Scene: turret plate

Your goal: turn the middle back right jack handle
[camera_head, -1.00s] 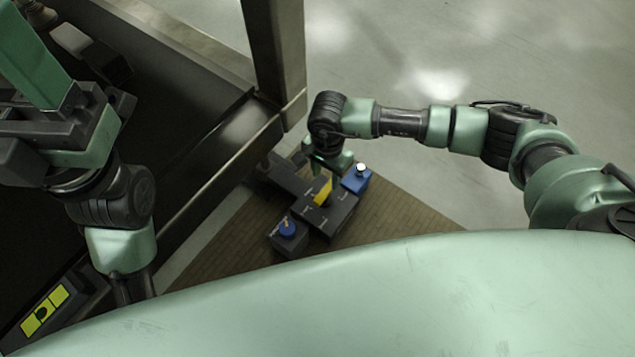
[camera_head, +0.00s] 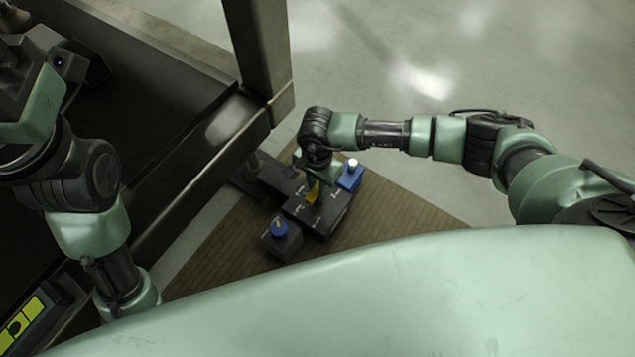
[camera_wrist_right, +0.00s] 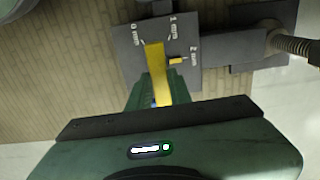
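A yellow handle (camera_head: 313,192) stands on a dark box with white marks (camera_head: 318,212), low near the brown mat. In the right wrist view the yellow handle (camera_wrist_right: 157,68) points up the picture over the marked grey plate (camera_wrist_right: 130,60). My right gripper (camera_head: 318,172) is down at the handle. In the right wrist view its green fingers (camera_wrist_right: 158,92) lie on both sides of the handle's near part; whether they press on it is unclear. My left arm's end (camera_head: 35,105) is at the left, partly cut off; its fingertips cannot be made out.
A blue box with a white knob (camera_head: 349,178) is right of the marked box. A dark box with a blue round knob (camera_head: 280,228) is at its front left. A dark frame with a post (camera_head: 262,50) stands to the left. The brown mat (camera_head: 400,205) is clear at right.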

